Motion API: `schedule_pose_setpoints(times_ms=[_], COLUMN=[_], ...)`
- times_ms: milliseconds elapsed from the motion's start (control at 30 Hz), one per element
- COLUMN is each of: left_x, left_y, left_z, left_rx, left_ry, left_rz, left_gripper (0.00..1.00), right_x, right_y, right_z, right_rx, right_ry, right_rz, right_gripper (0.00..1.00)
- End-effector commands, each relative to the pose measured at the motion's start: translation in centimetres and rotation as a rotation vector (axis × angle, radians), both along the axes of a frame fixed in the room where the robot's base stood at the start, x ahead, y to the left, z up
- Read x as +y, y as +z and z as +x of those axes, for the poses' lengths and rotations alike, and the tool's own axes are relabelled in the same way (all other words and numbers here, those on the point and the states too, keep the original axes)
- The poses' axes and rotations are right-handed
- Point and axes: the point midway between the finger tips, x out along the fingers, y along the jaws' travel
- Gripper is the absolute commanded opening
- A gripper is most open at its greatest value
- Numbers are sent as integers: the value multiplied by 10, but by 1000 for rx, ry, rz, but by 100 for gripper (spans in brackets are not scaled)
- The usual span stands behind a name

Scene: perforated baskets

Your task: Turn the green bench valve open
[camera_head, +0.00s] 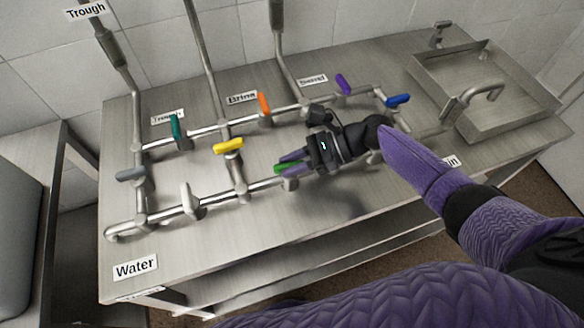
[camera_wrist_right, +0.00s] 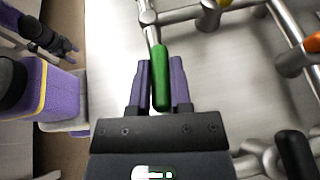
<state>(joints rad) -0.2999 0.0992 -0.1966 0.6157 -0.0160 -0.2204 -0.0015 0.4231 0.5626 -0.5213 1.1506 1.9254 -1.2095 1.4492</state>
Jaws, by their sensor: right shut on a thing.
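The green valve handle (camera_head: 285,167) sits on the front pipe of the bench, mostly hidden behind my right gripper in the head view. In the right wrist view the green handle (camera_wrist_right: 161,75) stands between the two purple fingers, in line with them. My right gripper (camera_head: 284,163) is shut on this handle; it also shows in the right wrist view (camera_wrist_right: 160,68). My left gripper (camera_wrist_right: 68,46) shows small at the upper left of the right wrist view, away from the valve; its jaws are too small to read.
Other handles stand close by: yellow (camera_head: 229,146), white (camera_head: 191,200), teal (camera_head: 175,128), orange (camera_head: 264,103), purple (camera_head: 343,85), blue (camera_head: 398,100) and grey (camera_head: 131,174). A sink (camera_head: 420,72) is at the right. The bench front near the Water label (camera_head: 135,268) is clear.

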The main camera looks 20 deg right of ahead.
Motion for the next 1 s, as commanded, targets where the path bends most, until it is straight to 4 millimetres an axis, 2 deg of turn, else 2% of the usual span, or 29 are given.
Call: schedule_pose_setpoints(times_ms=[33,300,933,967,1000], left_x=[-1,-6,-3,-3,-2], left_y=[-7,-20,-22,-22,-22], left_z=[-1,-2,-2,-2,-2], left_rx=[2,6,5,4,4], left_ry=[1,6,1,0,0], left_rz=[-2,-9,-6,-5,-5], left_gripper=[59,59,59,59,59], right_x=[0,0,1,1,1], right_y=[-4,-1,1,1,1], right_z=[1,1,1,1,1], right_rx=[-1,-1,-2,-2,-2], right_ry=[25,134,174,174,174], right_rz=[0,2,3,3,3], right_gripper=[0,0,0,31,40])
